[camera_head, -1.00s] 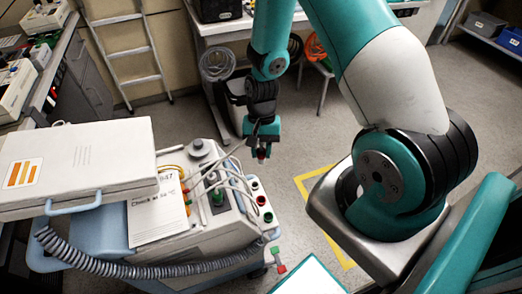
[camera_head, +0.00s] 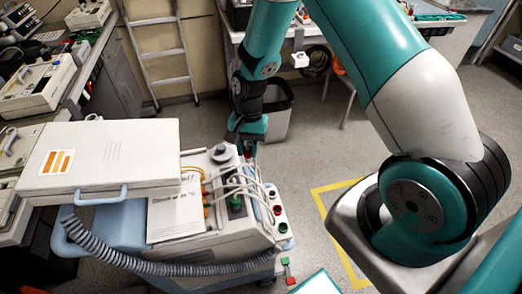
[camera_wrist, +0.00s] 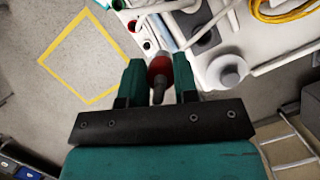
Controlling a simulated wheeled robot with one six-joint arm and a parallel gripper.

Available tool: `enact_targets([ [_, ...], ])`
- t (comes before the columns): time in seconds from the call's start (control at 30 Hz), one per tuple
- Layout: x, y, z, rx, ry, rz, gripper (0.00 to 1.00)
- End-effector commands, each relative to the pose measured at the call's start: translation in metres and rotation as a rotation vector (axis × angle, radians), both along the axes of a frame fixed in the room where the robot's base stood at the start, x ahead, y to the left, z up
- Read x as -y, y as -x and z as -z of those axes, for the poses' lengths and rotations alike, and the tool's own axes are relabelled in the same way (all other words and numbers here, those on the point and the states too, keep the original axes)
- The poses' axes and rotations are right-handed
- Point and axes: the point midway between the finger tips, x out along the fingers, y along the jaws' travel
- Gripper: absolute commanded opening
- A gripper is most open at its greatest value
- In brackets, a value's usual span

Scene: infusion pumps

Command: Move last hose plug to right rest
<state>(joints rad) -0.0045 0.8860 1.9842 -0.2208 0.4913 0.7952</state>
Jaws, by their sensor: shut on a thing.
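My gripper (camera_head: 247,148) hangs at the far end of the pump cart (camera_head: 240,246), close to its grey knob (camera_head: 224,153). In the wrist view my gripper (camera_wrist: 159,82) is shut on a red hose plug (camera_wrist: 160,70) with a dark tip. I cannot make out this plug in the head view. On the right edge of the cart's top is a light strip of round rests, with a red one (camera_head: 277,210) and a green one (camera_head: 283,228). Several pale hoses arch over the cart top, and a green plug (camera_head: 236,203) stands among them.
A white case (camera_head: 100,160) and a paper sheet (camera_head: 176,213) lie on the cart. A ribbed grey hose (camera_head: 130,262) runs along its front. A grey bin (camera_head: 276,110) stands behind my gripper. Floor with yellow tape (camera_head: 322,200) is clear to the right.

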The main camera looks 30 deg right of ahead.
Motion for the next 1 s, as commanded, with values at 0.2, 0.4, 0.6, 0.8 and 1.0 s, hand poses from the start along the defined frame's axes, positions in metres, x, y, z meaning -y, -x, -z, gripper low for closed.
enact_targets([
  [0.2, -0.021, -0.020, 0.001, 0.002, 0.001, -0.003, 0.00],
  [0.4, -0.039, -0.037, 0.002, 0.002, -0.001, -0.003, 0.00],
  [0.6, -0.048, -0.045, 0.014, -0.003, 0.002, -0.001, 0.00],
  [0.8, -0.048, -0.045, 0.036, 0.000, 0.000, -0.001, 0.00],
  [1.0, -0.048, -0.045, 0.049, 0.000, 0.000, -0.001, 0.00],
])
